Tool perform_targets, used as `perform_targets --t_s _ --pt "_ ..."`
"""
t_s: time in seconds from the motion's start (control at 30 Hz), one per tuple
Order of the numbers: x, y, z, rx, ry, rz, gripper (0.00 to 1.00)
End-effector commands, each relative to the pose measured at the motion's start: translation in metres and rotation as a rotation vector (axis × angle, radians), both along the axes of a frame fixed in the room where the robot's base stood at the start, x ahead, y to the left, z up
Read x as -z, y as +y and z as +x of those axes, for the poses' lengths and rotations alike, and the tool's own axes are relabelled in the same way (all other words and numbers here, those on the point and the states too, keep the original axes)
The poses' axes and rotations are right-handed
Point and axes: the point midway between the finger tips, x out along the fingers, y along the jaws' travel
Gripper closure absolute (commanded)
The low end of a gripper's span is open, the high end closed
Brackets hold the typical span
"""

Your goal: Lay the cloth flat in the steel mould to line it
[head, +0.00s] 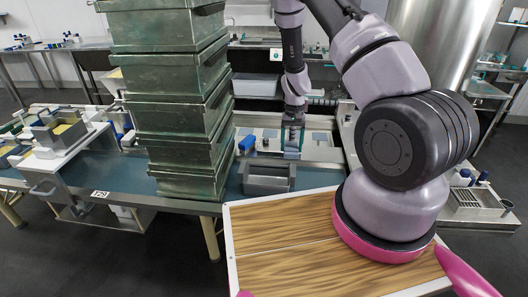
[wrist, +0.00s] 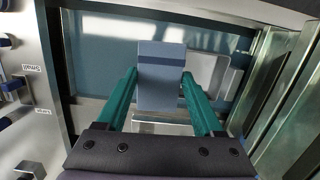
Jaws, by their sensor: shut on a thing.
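The cloth (wrist: 161,80) is a flat blue rectangle with a darker band, held between the two teal fingers of my gripper (wrist: 161,84). In the head view, the cloth (head: 291,153) hangs at my gripper (head: 293,137), just behind and right of the mould. The steel mould (head: 268,180) is a grey open-topped box on the blue bench top, beside the tall bin stack. In the wrist view, a grey box that looks like the mould (wrist: 208,72) lies right of the cloth, partly hidden by it and a finger. I cannot tell the cloth's height above the bench.
A tall stack of green-grey metal bins (head: 185,120) stands close left of the mould, and its walls (wrist: 285,85) fill the wrist view's right side. A blue bottle (head: 246,143) stands behind the mould. A wood-topped board (head: 275,240) lies in front.

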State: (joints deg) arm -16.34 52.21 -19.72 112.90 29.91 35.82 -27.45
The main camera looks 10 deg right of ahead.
Motion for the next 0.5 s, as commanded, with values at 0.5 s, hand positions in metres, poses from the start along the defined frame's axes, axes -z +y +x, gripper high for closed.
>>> perform_targets --t_s 0.5 --pt "0.062 0.063 0.055 1.337 0.012 -0.007 0.86"
